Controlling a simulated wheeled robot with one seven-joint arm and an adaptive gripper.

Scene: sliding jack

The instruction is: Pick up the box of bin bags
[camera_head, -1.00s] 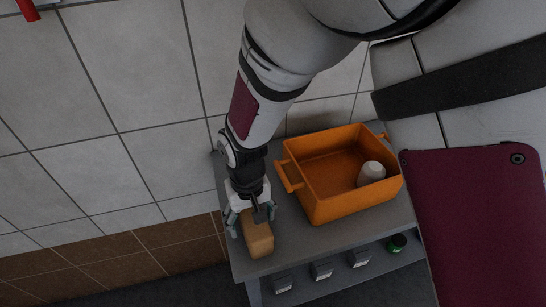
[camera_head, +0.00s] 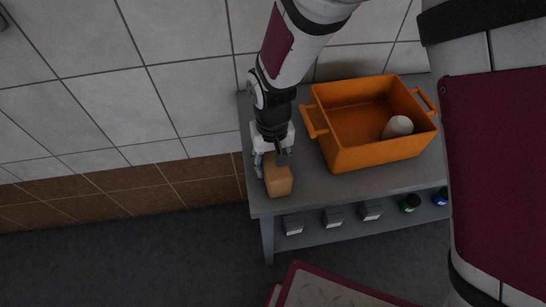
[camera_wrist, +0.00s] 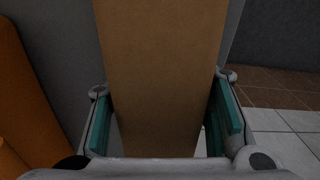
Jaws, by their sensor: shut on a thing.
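The box of bin bags (camera_head: 279,181) is a plain tan-brown box near the left end of the grey table in the head view. My gripper (camera_head: 271,165) reaches down to it from behind, with its fingers at the box's near-wall end. In the wrist view the box (camera_wrist: 162,70) fills the middle, between the two teal finger pads of my gripper (camera_wrist: 163,125). The gripper is shut on the box. I cannot tell whether the box's underside touches the tabletop.
An orange crate (camera_head: 349,157) with a white cup-like object (camera_head: 397,127) inside stands just right of the box on the grey table (camera_head: 305,200). A tiled wall is behind; the floor at front left is clear.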

